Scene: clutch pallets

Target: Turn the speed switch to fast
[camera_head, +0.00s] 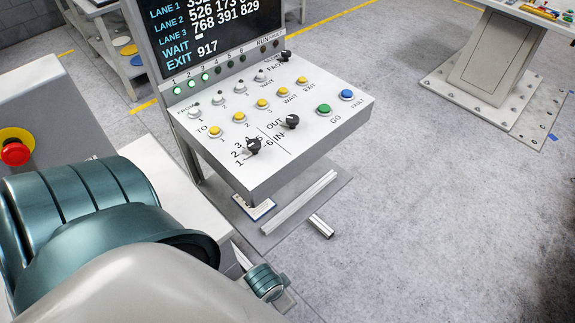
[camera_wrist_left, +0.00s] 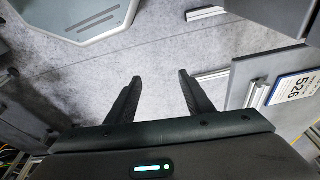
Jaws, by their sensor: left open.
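The speed switch (camera_head: 285,56) is a small black knob at the far upper corner of the control panel (camera_head: 318,150). My left arm reaches in from the lower left of the head view, well short of the switch. In the left wrist view my left gripper (camera_wrist_left: 160,76) is open and empty, with both fingers apart over the floor. The switch is not in that view. My right gripper is not in view.
Other black knobs (camera_head: 253,146) (camera_head: 292,121), yellow buttons, a green button (camera_head: 324,109) and a blue button (camera_head: 347,95) crowd the panel. A screen (camera_head: 215,35) rises behind it. A red emergency button (camera_head: 15,152) is at left. Open floor lies to the right.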

